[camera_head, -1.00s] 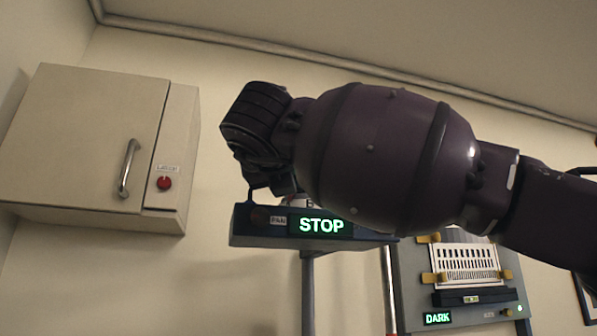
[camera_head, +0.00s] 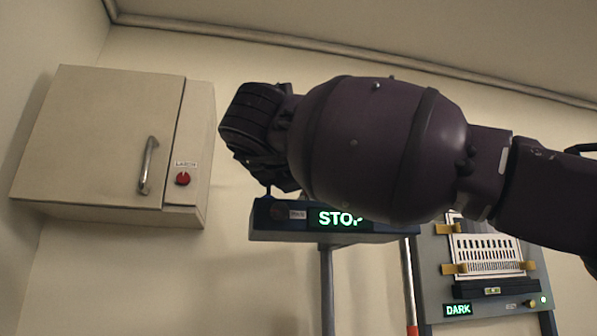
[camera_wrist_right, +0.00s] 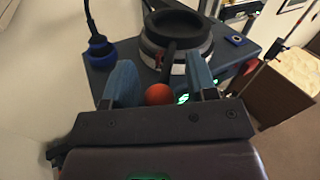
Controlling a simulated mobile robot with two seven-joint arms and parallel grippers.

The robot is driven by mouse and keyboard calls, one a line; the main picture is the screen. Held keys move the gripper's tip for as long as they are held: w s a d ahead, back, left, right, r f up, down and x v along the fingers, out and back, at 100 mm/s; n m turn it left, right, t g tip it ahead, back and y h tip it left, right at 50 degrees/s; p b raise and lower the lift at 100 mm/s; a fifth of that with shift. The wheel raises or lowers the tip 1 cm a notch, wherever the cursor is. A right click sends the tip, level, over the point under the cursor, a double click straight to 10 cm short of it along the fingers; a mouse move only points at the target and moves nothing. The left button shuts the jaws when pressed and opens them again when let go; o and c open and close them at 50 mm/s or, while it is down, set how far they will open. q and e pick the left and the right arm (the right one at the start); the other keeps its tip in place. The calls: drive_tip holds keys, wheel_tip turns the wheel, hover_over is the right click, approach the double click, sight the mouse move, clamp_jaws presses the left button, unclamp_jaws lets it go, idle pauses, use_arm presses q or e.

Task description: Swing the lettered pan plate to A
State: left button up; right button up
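The dark blue unit (camera_head: 375,237) carries a green STOP display (camera_head: 338,218), partly covered by my right arm in the head view. In the right wrist view, the unit's top (camera_wrist_right: 238,56) holds a round pan plate, seen as a black ring (camera_wrist_right: 178,27) over a pale collar (camera_wrist_right: 150,57). A dark lever with an orange ball knob (camera_wrist_right: 158,94) extends from it toward my gripper. My right gripper (camera_wrist_right: 161,80) has its two blue fingers apart, either side of the lever and knob, with gaps showing. I cannot read letters on the plate. My left gripper is out of view.
A beige wall cabinet (camera_head: 95,140) with a handle and red button (camera_head: 183,178) hangs at left. A grey panel (camera_head: 435,270) with a DARK display stands at right. A blue-collared cable (camera_wrist_right: 99,47) rises from the unit beside my fingers. A brown box (camera_wrist_right: 275,85) is at right.

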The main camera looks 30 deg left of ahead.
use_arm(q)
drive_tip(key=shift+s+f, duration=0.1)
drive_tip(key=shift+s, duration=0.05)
use_arm(e)
drive_tip(key=shift+s, duration=0.1)
drive_tip(key=shift+s, duration=0.2)
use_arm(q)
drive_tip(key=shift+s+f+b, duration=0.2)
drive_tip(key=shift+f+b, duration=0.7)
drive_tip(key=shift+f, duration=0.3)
use_arm(e)
drive_tip(key=s+d, duration=0.1)
drive_tip(key=s, duration=0.9)
drive_tip(key=shift+d, duration=0.4)
